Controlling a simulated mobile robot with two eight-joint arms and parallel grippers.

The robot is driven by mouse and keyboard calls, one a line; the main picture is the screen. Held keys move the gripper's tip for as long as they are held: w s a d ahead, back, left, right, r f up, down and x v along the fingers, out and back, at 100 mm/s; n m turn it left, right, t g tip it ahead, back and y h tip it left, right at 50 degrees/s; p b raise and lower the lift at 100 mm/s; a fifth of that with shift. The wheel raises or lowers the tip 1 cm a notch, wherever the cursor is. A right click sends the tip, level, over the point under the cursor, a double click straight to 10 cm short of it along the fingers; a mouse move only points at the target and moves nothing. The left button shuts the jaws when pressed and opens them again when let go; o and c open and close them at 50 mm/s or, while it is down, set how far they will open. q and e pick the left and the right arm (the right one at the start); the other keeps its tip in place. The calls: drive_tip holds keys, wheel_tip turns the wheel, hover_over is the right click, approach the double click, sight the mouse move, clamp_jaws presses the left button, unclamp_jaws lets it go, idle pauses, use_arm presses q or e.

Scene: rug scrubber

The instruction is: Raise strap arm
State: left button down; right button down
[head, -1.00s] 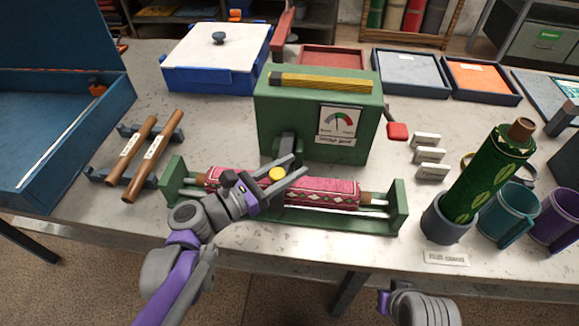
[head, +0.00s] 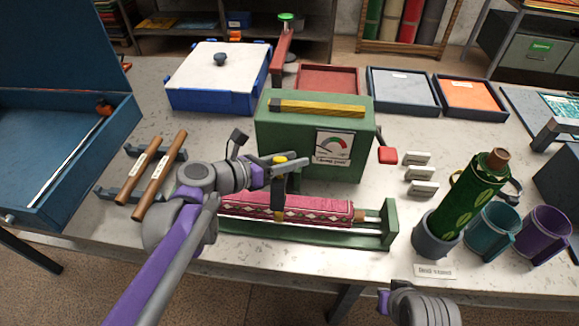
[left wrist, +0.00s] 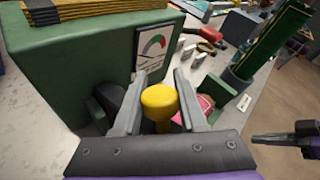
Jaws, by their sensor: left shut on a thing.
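My left gripper (head: 290,162) is shut on the yellow knob (left wrist: 159,98) of the strap arm, with one finger on each side of it. The knob (head: 279,159) is held above the rolled pink rug (head: 320,209), in front of the green machine box (head: 265,135). The dark strap arm (left wrist: 110,98) shows beside the left finger in the left wrist view; my gripper hides much of it in the head view. The rug lies in a green cradle (head: 389,225). My right arm shows at the bottom of the head view; its finger state is unclear.
A gauge (head: 333,146) and red-handled crank (head: 387,155) are on the box. Two wooden rollers (head: 158,176) lie on a rack at left, beside a blue chest (head: 70,150). A green roll (head: 470,195) stands in a grey holder at right, near mugs (head: 492,232).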

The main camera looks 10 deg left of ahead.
use_arm(q)
drive_tip(key=shift+w+r+g, duration=0.15)
drive_tip(key=shift+w+r, duration=0.2)
drive_tip(key=shift+w, duration=0.3)
drive_tip(key=shift+w+r+g, duration=0.15)
drive_tip(key=shift+w+r, duration=0.2)
drive_tip(key=shift+w, duration=0.25)
